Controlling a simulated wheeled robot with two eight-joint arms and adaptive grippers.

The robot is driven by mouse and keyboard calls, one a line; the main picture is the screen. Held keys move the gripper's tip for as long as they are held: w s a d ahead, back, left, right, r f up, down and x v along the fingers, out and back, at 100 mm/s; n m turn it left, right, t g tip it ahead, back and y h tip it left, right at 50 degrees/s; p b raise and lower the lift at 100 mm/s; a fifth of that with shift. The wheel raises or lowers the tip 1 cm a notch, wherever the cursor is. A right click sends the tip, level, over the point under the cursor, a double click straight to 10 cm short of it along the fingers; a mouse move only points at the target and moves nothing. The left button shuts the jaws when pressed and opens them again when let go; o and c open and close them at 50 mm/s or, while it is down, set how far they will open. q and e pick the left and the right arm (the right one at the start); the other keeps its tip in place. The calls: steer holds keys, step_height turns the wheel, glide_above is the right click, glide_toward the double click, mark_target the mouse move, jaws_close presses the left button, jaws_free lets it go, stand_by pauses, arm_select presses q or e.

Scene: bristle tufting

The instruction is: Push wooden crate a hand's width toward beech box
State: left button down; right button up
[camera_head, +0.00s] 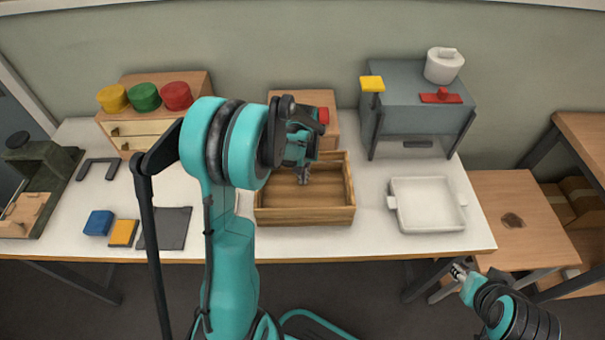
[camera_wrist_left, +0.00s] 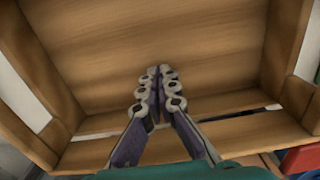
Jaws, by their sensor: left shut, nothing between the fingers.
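The wooden crate (camera_head: 305,216) is an open, empty slatted tray on the white table, right of my left arm. It fills most of the left wrist view (camera_wrist_left: 180,40). My right gripper (camera_head: 459,271) is low at the right, off the table, too small to read.
A white tray (camera_head: 427,228) stands right of the crate, a grey machine (camera_head: 415,110) behind it. A blue block (camera_head: 98,223), yellow block (camera_head: 123,233) and dark mat (camera_head: 174,229) lie at the front left.

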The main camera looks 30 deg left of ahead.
arm_select(q)
steer(key=r, duration=0.1)
steer(key=r+p, duration=0.1)
steer(key=r, duration=0.1)
steer(key=shift+s+d, duration=0.25)
steer(key=shift+s, duration=0.15)
step_height(320, 180, up, 7)
steer(key=p, duration=0.3)
steer(key=shift+w+a, duration=0.2)
steer(key=shift+w, duration=0.15)
arm_select(e)
step_height(320, 180, up, 4)
steer(key=shift+r, duration=0.1)
arm_select(q)
steer(key=s+d+r+m+t, duration=0.3)
steer(key=s+d+r, duration=0.1)
steer(key=s+d, duration=0.2)
steer(key=s+d+r+m+t, duration=0.3)
steer(key=s+d+r+t, duration=0.1)
steer(key=s+d, duration=0.3)
steer(key=shift+s+r, duration=0.6)
steer(key=shift+s, duration=0.5)
arm_select(e)
steer(key=shift+s, duration=0.1)
